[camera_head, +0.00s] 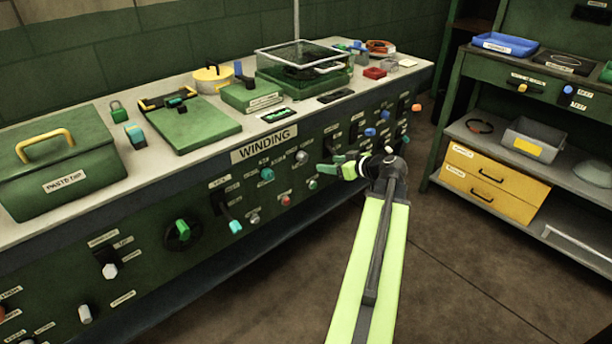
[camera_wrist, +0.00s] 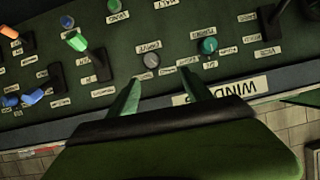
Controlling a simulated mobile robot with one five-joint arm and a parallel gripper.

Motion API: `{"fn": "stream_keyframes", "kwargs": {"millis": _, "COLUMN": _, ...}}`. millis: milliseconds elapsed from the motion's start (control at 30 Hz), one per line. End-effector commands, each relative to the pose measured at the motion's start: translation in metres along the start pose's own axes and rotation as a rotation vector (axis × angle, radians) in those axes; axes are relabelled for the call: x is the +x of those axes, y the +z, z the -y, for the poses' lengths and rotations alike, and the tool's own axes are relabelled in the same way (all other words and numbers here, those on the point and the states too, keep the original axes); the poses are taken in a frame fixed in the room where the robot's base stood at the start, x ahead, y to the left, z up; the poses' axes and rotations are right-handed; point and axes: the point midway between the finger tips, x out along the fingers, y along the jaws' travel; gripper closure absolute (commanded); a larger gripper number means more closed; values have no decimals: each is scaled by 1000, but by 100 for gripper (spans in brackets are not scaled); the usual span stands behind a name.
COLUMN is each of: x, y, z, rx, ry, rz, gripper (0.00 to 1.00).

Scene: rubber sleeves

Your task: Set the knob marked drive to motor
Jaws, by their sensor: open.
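The drive knob is a small round grey knob (camera_wrist: 151,60) on the green panel, with an upside-down label reading DRIVE beside it in the wrist view. Small position labels lie near it, too small to read surely. In the head view the grey knob (camera_head: 302,157) sits right of the WINDING sign. My gripper (camera_head: 326,173) is in front of the panel, close to this knob. In the wrist view my gripper (camera_wrist: 162,88) is open, its two green fingers apart and pointing towards the knob. The knob shows between and beyond the fingertips, and nothing is held. I cannot tell its setting.
A teal knob (camera_wrist: 208,45) is right of the drive knob in the wrist view. A black lever with a green tip (camera_wrist: 77,41) stands to the left. The WINDING sign (camera_head: 264,143) is on the panel's upper edge. The floor (camera_head: 450,250) right of my arm is clear.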

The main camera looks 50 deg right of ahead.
Motion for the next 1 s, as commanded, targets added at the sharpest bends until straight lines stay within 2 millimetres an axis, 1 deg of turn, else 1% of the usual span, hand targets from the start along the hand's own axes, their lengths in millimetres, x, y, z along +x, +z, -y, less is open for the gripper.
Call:
{"fn": "stream_keyframes", "kwargs": {"millis": 33, "x": -6, "y": 7, "z": -12, "rx": -5, "ry": 22, "rz": -19, "gripper": 42}}
{"fn": "stream_keyframes", "kwargs": {"millis": 100, "x": -13, "y": 6, "z": -20, "rx": -14, "ry": 38, "rz": -34, "gripper": 42}}
{"fn": "stream_keyframes", "kwargs": {"millis": 167, "x": -15, "y": 5, "z": -21, "rx": -16, "ry": 42, "rz": -38, "gripper": 42}}
{"fn": "stream_keyframes", "kwargs": {"millis": 267, "x": -10, "y": 4, "z": -21, "rx": -17, "ry": 40, "rz": -37, "gripper": 42}}
{"fn": "stream_keyframes", "kwargs": {"millis": 333, "x": -1, "y": 5, "z": -21, "rx": -18, "ry": 38, "rz": -36, "gripper": 42}}
{"fn": "stream_keyframes", "kwargs": {"millis": 467, "x": 28, "y": 6, "z": -22, "rx": -18, "ry": 35, "rz": -36, "gripper": 42}}
{"fn": "stream_keyframes", "kwargs": {"millis": 800, "x": 115, "y": 3, "z": -25, "rx": -18, "ry": 35, "rz": -35, "gripper": 42}}
{"fn": "stream_keyframes", "kwargs": {"millis": 900, "x": 135, "y": 2, "z": -25, "rx": -17, "ry": 35, "rz": -35, "gripper": 42}}
{"fn": "stream_keyframes", "kwargs": {"millis": 1000, "x": 150, "y": 0, "z": -25, "rx": -17, "ry": 34, "rz": -35, "gripper": 42}}
